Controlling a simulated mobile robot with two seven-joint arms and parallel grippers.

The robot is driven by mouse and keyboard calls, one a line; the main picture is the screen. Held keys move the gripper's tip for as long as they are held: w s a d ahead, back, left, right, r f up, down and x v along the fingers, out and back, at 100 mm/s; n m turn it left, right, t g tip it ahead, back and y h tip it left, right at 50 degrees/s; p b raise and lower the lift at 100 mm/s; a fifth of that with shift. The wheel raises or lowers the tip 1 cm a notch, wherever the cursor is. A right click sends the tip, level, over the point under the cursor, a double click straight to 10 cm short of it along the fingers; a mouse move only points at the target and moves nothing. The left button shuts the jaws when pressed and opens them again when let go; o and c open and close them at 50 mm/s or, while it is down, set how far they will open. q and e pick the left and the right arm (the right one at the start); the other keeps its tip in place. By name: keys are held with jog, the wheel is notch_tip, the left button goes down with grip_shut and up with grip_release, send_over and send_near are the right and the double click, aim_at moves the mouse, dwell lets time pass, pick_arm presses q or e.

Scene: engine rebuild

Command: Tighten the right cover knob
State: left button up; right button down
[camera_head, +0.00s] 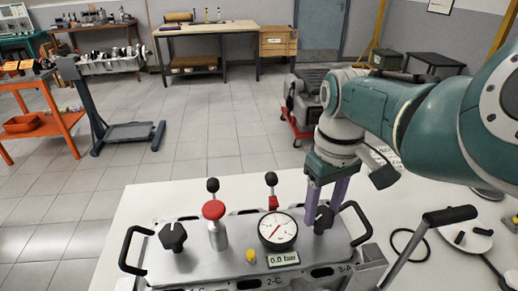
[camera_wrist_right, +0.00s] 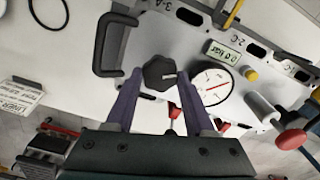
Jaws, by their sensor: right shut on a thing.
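The right cover knob (camera_head: 323,219) is a black lobed knob on the right of a grey metal cover plate (camera_head: 200,272), beside the black right handle. My right gripper (camera_head: 327,190) comes down on it from above, with its two purple fingers shut on its sides. In the right wrist view the knob (camera_wrist_right: 158,73) sits between the fingertips (camera_wrist_right: 160,84), and a light line shows on its top. The fingers hide part of the knob in the head view. My left gripper is not in view.
A similar black left knob (camera_head: 173,237), a red-topped valve (camera_head: 214,211), and a round gauge (camera_head: 277,231) share the plate. The display (camera_head: 283,259) reads 0.0 bar. A black-gripped lever (camera_head: 449,216) and a round grey dish (camera_head: 465,234) are to the right.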

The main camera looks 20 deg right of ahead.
jog(key=m, duration=1.1)
jog(key=shift+d+m, duration=0.1)
jog(key=shift+m, duration=0.3)
jog(key=m, duration=0.6)
jog(key=shift+f, duration=0.1)
jog(key=m, duration=0.6)
jog(key=shift+s, duration=0.1)
jog(key=shift+m, duration=0.3)
jog(key=shift+c, duration=1.3)
grip_release()
